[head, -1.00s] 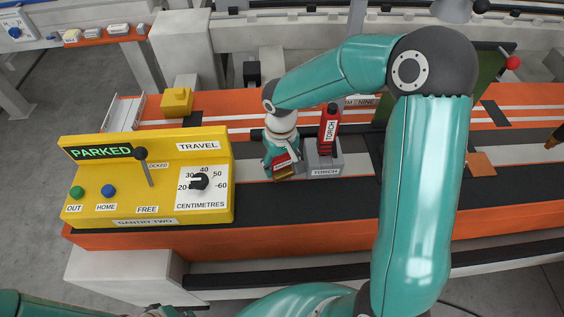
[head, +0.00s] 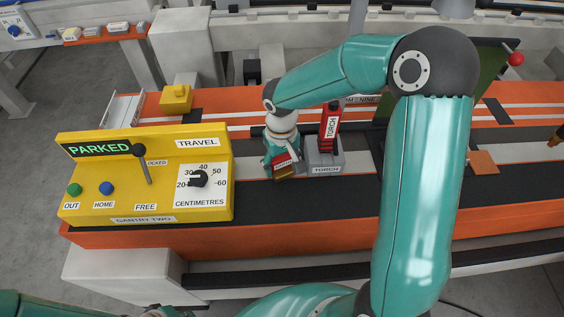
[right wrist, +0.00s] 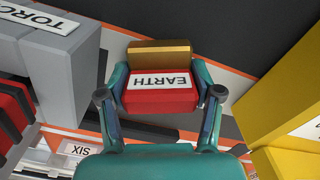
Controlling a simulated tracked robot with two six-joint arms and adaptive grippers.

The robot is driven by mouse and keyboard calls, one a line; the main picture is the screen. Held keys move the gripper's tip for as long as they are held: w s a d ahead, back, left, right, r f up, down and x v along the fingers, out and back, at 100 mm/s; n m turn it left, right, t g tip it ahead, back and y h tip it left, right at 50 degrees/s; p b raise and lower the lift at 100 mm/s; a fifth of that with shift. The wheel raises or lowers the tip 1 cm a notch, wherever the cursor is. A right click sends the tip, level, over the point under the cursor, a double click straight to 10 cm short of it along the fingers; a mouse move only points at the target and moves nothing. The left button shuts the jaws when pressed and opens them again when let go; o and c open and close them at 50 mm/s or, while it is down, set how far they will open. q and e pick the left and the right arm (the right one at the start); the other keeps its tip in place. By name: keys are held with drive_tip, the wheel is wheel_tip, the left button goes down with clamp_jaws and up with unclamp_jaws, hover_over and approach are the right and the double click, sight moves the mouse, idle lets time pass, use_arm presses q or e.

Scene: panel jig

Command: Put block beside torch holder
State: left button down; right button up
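The block (right wrist: 160,90) is red with a brass-coloured end and a white EARTH label. It shows small in the head view (head: 284,170), just left of the torch holder. My right gripper (head: 281,160) points down there, and in the right wrist view its two fingers (right wrist: 160,98) close on the block's sides. I cannot tell whether the block touches the surface below. The grey torch holder (head: 325,160), labelled TORCH, holds a red torch (head: 332,122) upright; its grey side shows at upper left in the wrist view (right wrist: 60,55). Of my left arm only parts show at the bottom edge.
A yellow control panel (head: 120,200) reading PARKED, with a lever and dial, stands close left of the gripper. A yellow block-shaped piece (head: 176,98) sits behind it. An orange plate (head: 484,162) lies at right. The dark strip (head: 300,208) in front of the holder is clear.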

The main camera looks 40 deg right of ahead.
drive_tip(key=o, duration=0.4)
drive_tip(key=shift+c, duration=0.2)
